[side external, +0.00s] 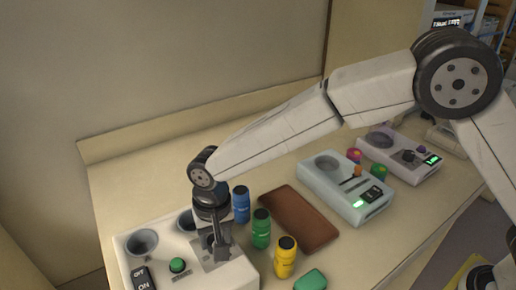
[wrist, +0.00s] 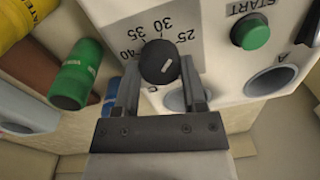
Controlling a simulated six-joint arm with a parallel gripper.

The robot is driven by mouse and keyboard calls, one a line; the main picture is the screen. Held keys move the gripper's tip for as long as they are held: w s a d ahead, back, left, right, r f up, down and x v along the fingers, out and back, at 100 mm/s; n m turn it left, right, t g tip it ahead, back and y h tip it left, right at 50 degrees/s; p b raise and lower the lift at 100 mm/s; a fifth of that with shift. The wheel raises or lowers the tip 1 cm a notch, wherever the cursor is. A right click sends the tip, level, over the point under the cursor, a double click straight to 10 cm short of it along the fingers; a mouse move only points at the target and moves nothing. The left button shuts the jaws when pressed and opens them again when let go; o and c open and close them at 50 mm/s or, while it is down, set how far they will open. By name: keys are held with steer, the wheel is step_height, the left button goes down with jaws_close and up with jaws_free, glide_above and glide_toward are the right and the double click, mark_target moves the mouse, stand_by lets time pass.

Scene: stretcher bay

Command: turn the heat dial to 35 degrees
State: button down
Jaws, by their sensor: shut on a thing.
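The heat dial is a round black knob (wrist: 158,64) on the white panel of a machine (side external: 131,262). In the wrist view the numbers 25, 30, 35 and 40 run around its far side. A short white mark shows on the knob's face, low and right of its middle; I cannot tell which number it points to. My gripper (wrist: 160,78) is shut on the knob, with one finger on each side. In the side view my gripper (side external: 213,244) points down at the machine's right part and hides the dial.
The machine has a green START button (wrist: 250,34), round wells (side external: 142,242) and an ON/OFF switch (side external: 141,279). Close on its right stand blue (side external: 241,204), green (side external: 261,228) and yellow (side external: 285,257) bottles. A brown pad (side external: 298,219) and a white device (side external: 345,190) lie beyond.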

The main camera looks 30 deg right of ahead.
steer(key=n, duration=1.3)
steer(key=shift+w, duration=0.1)
stand_by(0.4)
steer(key=shift+c, duration=0.7)
jaws_free()
steer(key=shift+r, duration=0.15)
steer(key=shift+w+r, duration=0.1)
steer(key=shift+r, duration=3.7)
steer(key=shift+d, duration=0.1)
